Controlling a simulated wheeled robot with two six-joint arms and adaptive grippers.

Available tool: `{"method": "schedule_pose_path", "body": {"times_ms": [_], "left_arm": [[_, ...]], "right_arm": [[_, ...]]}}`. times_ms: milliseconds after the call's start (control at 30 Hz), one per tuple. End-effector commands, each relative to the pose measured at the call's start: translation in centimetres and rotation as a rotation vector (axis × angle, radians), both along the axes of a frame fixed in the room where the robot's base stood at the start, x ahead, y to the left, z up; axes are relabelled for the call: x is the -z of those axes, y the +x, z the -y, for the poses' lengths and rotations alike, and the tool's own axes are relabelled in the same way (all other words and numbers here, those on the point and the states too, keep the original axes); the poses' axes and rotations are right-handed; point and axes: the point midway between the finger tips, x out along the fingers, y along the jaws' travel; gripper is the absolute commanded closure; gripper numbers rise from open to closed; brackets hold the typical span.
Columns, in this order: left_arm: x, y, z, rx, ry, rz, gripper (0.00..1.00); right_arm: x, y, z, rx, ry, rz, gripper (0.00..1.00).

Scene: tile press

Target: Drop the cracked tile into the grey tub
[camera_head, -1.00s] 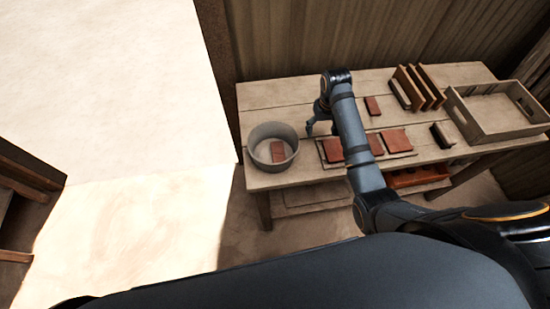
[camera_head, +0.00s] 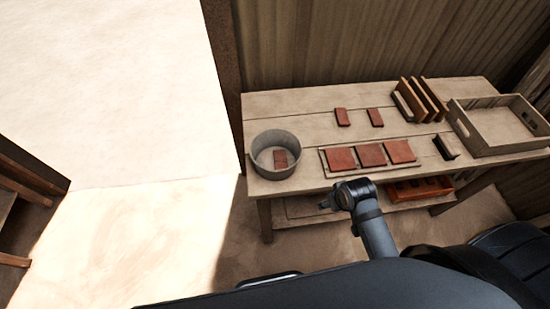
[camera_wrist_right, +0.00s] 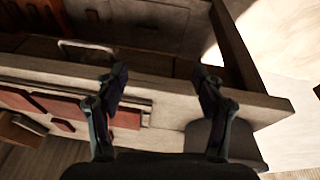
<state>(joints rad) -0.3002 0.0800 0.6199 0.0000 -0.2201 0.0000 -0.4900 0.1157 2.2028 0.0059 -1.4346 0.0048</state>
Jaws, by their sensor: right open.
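The grey tub (camera_head: 272,174) stands at the left end of the table. Three red-brown tiles (camera_head: 371,155) lie in a row on a flat board at the table's front. My right gripper (camera_head: 328,203) is in front of the table edge, apart from the tub and to its right. In the right wrist view the right gripper (camera_wrist_right: 162,80) has its fingers spread with nothing between them. My left gripper is not in view.
Two small tiles (camera_head: 342,117) lie near the back. Upright boards in a rack (camera_head: 421,100) and a wooden tray (camera_head: 497,148) stand at the right. A small dark block (camera_head: 446,147) sits before the tray. An orange-red crate (camera_head: 420,190) is on the lower shelf.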

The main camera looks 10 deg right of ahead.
Motion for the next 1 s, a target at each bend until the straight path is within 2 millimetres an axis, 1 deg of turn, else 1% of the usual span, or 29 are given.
{"method": "schedule_pose_path", "body": {"times_ms": [33, 200, 300, 400, 500, 600, 1000], "left_arm": [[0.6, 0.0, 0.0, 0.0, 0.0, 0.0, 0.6], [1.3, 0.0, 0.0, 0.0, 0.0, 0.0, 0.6], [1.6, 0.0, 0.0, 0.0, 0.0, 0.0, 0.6], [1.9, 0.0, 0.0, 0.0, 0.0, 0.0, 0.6], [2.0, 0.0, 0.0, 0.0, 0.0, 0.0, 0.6], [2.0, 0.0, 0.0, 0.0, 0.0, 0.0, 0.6], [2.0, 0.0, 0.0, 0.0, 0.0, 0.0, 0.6]], "right_arm": [[1.5, -0.5, 0.1, -0.002, -0.001, -0.003, 0.31], [5.4, -0.8, 0.3, -0.002, -0.001, -0.009, 0.31], [7.3, -1.0, 0.5, -0.002, -0.001, -0.013, 0.31], [8.7, -1.1, 0.6, 0.0, -0.001, -0.016, 0.31], [9.6, -1.2, 0.7, 0.0, -0.001, -0.018, 0.31], [10.0, -1.2, 0.7, 0.001, -0.001, -0.019, 0.31], [10.1, -1.2, 0.7, 0.001, -0.001, -0.02, 0.31]]}}
